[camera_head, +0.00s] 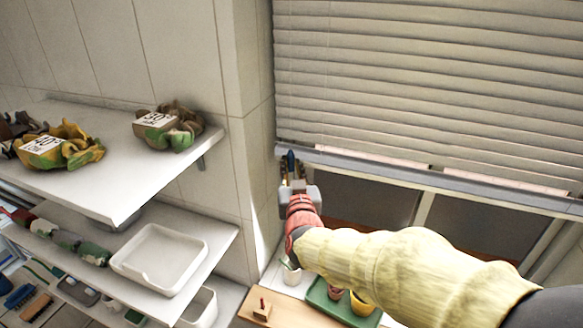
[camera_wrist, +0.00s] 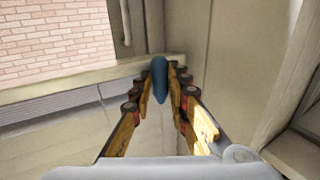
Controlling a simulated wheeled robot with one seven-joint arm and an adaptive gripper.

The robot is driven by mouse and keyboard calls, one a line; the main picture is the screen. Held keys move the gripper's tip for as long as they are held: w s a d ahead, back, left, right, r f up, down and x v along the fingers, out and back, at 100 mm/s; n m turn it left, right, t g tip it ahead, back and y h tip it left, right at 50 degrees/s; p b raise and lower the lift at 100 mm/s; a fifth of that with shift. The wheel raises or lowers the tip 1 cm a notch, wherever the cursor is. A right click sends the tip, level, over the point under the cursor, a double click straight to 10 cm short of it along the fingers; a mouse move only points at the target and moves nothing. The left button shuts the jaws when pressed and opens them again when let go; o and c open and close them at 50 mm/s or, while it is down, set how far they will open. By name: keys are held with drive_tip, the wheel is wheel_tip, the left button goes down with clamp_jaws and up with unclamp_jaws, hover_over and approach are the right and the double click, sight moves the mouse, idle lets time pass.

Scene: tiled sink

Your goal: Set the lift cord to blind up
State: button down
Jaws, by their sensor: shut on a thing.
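The window blind (camera_head: 420,90) hangs with its pale slats spread, and its bottom rail (camera_head: 400,172) is low across the window in the head view. A dark blue cord handle (camera_head: 291,160) shows at the blind's left edge. My gripper (camera_head: 291,182) is at that handle, near the wall corner. In the wrist view, my gripper (camera_wrist: 160,85) is shut on the blue handle (camera_wrist: 160,78), which stands between the fingertips. The thin cord above the handle is too fine to make out.
Below my arm are a green tray (camera_head: 338,308) with pots and a wooden board (camera_head: 262,312). A brick wall (camera_wrist: 55,40) shows through the window.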

drive_tip(key=shift+f, duration=0.1)
idle(0.3)
wheel_tip(320, 180, down, 15)
drive_tip(key=b, duration=1.3)
drive_tip(key=shift+f, duration=0.15)
drive_tip(key=c, duration=2)
unclamp_jaws()
drive_tip(key=shift+r, duration=0.2)
drive_tip(key=shift+s, duration=0.1)
drive_tip(key=s, duration=0.4)
drive_tip(key=s+d, duration=0.1)
drive_tip(key=s, duration=0.6)
drive_tip(key=shift+s+d, duration=0.25)
drive_tip(key=shift+s, duration=0.15)
drive_tip(key=shift+o, duration=0.2)
